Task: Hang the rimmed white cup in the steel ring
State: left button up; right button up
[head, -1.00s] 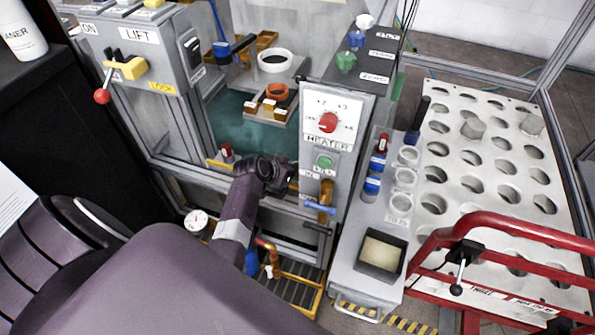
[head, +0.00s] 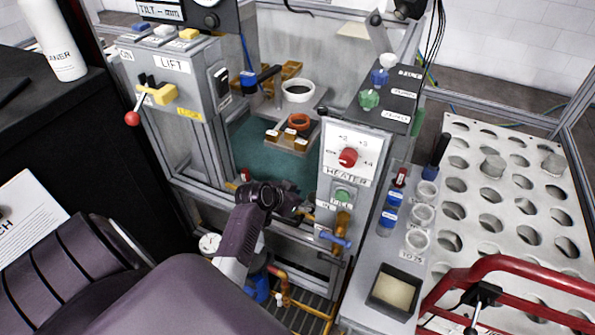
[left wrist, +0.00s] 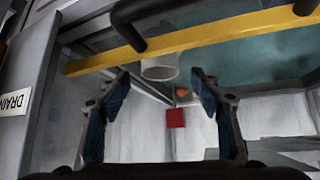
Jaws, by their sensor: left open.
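A white cup with a thick rim and dark inside (head: 298,90) stands upright at the back of the machine bay in the head view. A pale, short cylinder (left wrist: 159,68) shows beyond the fingers in the left wrist view; I cannot tell whether it is that same cup. My left gripper (head: 303,209) is at the bay's front, below and nearer than the cup. In the left wrist view its two blue-padded fingers (left wrist: 160,88) stand wide apart with nothing between them. I cannot make out the steel ring for certain. My right gripper is not in view.
The heater panel (head: 350,160) stands just right of my left gripper. A yellow bar (left wrist: 200,42) crosses in front of the fingers. An orange ring (head: 299,121) sits in the bay. A perforated white table (head: 515,205) and red rail (head: 515,268) are at right.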

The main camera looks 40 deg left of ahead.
pick_arm(q)
jog(key=v, duration=0.6)
dwell(0.5)
